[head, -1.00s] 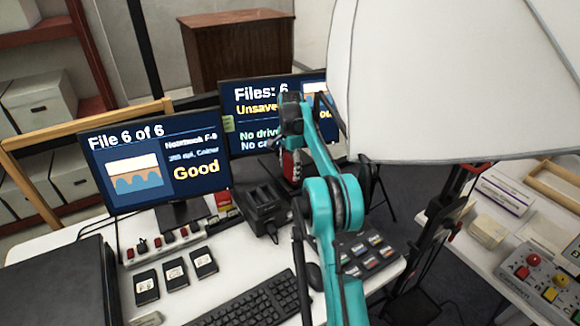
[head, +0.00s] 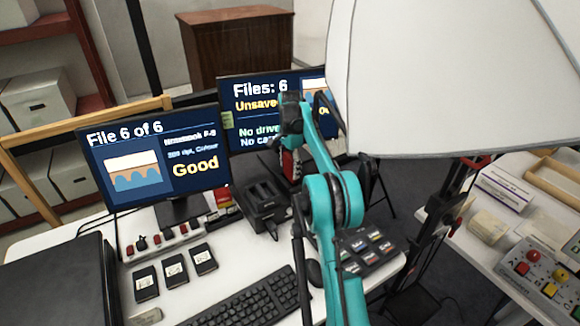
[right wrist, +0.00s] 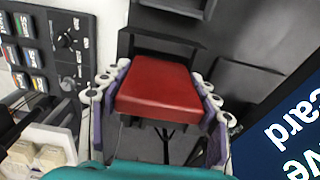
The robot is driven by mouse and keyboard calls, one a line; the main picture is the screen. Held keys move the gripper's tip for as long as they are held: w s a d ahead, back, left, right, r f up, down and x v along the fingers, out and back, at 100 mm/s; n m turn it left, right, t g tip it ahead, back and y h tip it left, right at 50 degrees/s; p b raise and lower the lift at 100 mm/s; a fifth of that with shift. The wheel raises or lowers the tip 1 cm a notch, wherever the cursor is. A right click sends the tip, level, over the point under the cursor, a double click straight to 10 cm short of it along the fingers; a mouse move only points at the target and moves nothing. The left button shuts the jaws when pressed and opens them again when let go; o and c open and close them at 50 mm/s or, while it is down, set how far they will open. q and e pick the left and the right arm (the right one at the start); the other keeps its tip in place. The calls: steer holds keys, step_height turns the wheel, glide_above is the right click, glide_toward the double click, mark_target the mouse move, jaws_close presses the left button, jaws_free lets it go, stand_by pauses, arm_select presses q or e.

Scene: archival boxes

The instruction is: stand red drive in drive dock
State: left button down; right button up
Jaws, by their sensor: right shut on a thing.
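The red drive (head: 289,164) is held in my right gripper (head: 288,150), above the desk and just behind and to the right of the drive dock. In the right wrist view the red drive (right wrist: 158,88) lies between the jointed fingers (right wrist: 158,97), which press along its two sides. The drive dock (head: 263,207) is a black box with slots on top, on the desk in front of the monitors. The drive is apart from the dock in the head view. My left gripper is not in view.
Two monitors (head: 155,160) stand behind the dock. A big white lampshade-like panel (head: 450,80) fills the upper right.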

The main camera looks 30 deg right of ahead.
mark_target(290, 173)
steer(key=shift+f+b, duration=0.7)
steer(key=shift+f, duration=0.9)
steer(key=o, duration=1.4)
steer(key=shift+r, duration=0.1)
step_height(290, 173, up, 12)
steer(key=shift+f, duration=0.25)
steer(key=shift+r, duration=0.15)
